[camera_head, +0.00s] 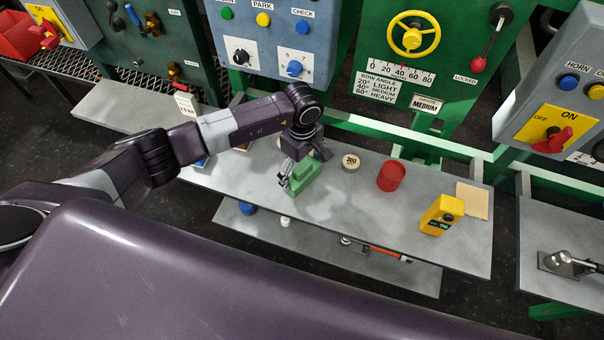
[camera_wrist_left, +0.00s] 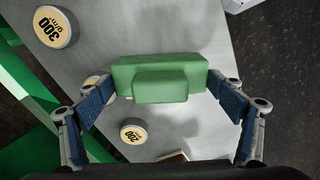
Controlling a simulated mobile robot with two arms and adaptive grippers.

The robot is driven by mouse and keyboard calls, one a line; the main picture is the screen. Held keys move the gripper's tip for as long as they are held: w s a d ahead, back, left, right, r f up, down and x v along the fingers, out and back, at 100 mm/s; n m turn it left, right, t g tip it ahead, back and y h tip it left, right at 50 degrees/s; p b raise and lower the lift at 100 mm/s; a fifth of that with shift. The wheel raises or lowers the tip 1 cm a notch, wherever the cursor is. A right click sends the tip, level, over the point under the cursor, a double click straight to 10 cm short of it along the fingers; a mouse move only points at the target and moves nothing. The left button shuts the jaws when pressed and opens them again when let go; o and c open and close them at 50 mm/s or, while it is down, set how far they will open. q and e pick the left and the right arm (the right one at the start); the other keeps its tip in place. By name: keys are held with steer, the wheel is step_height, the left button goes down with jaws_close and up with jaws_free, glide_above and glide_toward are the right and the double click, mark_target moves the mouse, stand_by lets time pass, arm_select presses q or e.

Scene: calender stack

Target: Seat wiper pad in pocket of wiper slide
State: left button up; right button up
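A green block with a smaller raised green part, which looks like the wiper pad (camera_head: 307,180), is at my left gripper over the grey bench. It also shows in the left wrist view (camera_wrist_left: 160,78), spanning the gap between both fingers. My left gripper (camera_head: 299,172) points down, and its blue finger pads (camera_wrist_left: 162,88) meet the block at its two ends. I cannot tell whether the block clears the bench top. I cannot pick out the wiper slide or its pocket in either view. My right gripper is out of view.
The grey bench (camera_head: 330,215) carries a round disc marked 300 (camera_head: 351,161), a red cylinder (camera_head: 391,176), a yellow meter (camera_head: 442,214) and a tan plate (camera_head: 472,200). A disc marked 200 (camera_wrist_left: 133,130) lies near the block. A lower shelf (camera_head: 400,275) holds small items.

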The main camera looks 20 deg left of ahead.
arm_select(q)
steer(key=c, duration=0.8)
steer(key=shift+r, duration=0.1)
